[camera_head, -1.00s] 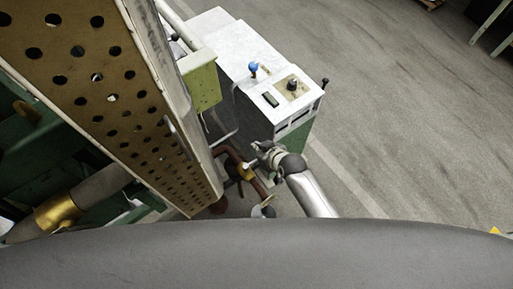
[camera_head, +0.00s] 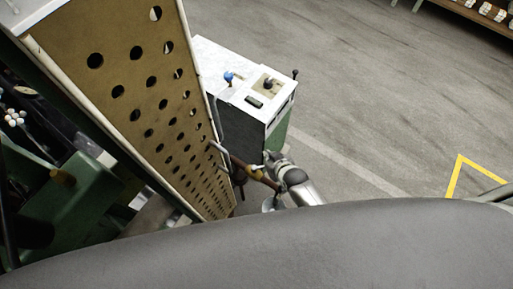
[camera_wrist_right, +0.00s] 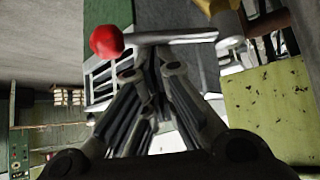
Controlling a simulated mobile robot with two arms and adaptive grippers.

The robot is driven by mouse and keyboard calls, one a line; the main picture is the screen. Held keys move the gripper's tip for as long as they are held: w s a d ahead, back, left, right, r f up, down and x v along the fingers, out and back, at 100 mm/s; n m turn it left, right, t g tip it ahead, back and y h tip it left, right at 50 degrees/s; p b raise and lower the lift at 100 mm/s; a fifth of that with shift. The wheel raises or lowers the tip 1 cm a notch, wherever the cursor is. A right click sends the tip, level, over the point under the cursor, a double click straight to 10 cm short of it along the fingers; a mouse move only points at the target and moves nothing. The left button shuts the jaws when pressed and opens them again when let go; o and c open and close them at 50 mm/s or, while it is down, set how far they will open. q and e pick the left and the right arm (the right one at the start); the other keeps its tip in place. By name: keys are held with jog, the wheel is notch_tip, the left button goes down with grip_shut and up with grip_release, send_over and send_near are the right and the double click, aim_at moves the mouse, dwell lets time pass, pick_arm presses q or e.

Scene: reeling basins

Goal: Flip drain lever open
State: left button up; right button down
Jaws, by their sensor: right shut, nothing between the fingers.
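The drain lever (camera_wrist_right: 172,38) is a grey metal rod with a red knob (camera_wrist_right: 106,41) at its left end, in the right wrist view. It lies crosswise in front of my fingertips, and its right end meets a valve with a brass-coloured part (camera_wrist_right: 217,5). My right gripper (camera_wrist_right: 150,62) is shut with nothing between its fingers. Its tips are close to the rod; I cannot tell whether they touch. In the head view my right gripper (camera_head: 268,160) is beside the brass valve (camera_head: 256,173) on a reddish-brown pipe. My left gripper is not in view.
A tall perforated brown panel (camera_head: 140,85) stands left of the pipe. A white-topped control cabinet (camera_head: 235,95) with a blue knob stands behind my gripper. Open grey floor (camera_head: 370,100) lies to the right. A yellow floor line (camera_head: 456,172) is at the far right.

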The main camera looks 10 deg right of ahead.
jog(key=shift+s+d+p, duration=0.2)
jog(key=shift+s+p, duration=0.25)
jog(key=shift+s, duration=0.1)
jog(key=shift+s+d+p, duration=0.1)
jog(key=shift+s+p, duration=0.25)
jog(key=shift+s, duration=0.1)
jog(key=s+p, duration=0.1)
jog(key=s+a, duration=0.1)
jog(key=s, duration=0.1)
jog(key=shift+p, duration=0.35)
jog(key=shift+s+a+f, duration=0.2)
jog(key=shift+s+f, duration=0.05)
jog(key=shift+s, duration=0.05)
jog(key=v, duration=1.2)
jog(key=shift+w+d+r, duration=0.25)
jog(key=shift+w, duration=0.2)
jog(key=shift+f, duration=0.1)
